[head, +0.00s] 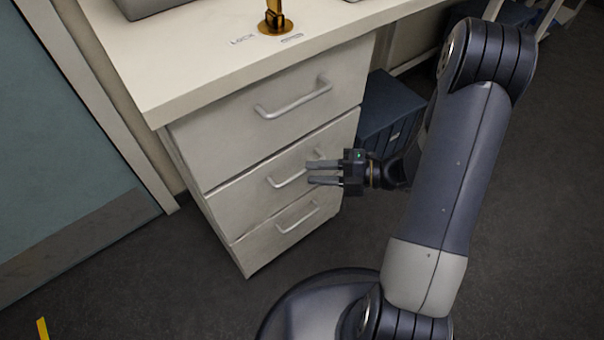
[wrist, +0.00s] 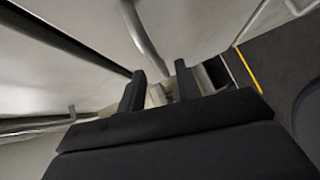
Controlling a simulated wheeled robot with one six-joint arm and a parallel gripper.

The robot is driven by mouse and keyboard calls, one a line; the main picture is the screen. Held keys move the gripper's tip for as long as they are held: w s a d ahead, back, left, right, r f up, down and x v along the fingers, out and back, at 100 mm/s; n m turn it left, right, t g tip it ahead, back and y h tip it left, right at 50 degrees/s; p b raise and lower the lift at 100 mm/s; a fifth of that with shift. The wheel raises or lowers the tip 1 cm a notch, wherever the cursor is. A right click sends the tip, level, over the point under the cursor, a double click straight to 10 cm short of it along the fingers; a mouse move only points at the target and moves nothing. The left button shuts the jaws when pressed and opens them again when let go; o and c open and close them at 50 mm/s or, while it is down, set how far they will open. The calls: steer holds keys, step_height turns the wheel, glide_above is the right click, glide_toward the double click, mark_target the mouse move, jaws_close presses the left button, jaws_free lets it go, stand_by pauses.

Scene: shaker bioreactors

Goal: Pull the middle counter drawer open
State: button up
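The middle counter drawer (head: 238,196) is the second of three pale drawer fronts under the counter and looks flush with the others. Its grey bar handle (head: 284,182) is partly covered by my gripper (head: 309,173). My gripper is open, with its two fingers apart and pointing left at the handle's right part. In the wrist view, a bar that seems to be this handle (wrist: 143,38) runs down towards the gap between the fingertips (wrist: 158,82). I cannot tell whether the bar lies between the fingers, and no grip on it shows.
The top drawer handle (head: 294,98) is above and the bottom drawer handle (head: 297,218) below. The countertop (head: 190,62) overhangs the drawers and bears a brass-coloured fixture (head: 275,20). A dark blue box (head: 390,105) stands right of the drawers. A teal door (head: 60,160) is left.

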mark_target(302, 171)
steer(key=shift+b+x, duration=0.45)
steer(key=shift+x, duration=1.6)
steer(key=shift+c, duration=0.5)
jaws_close()
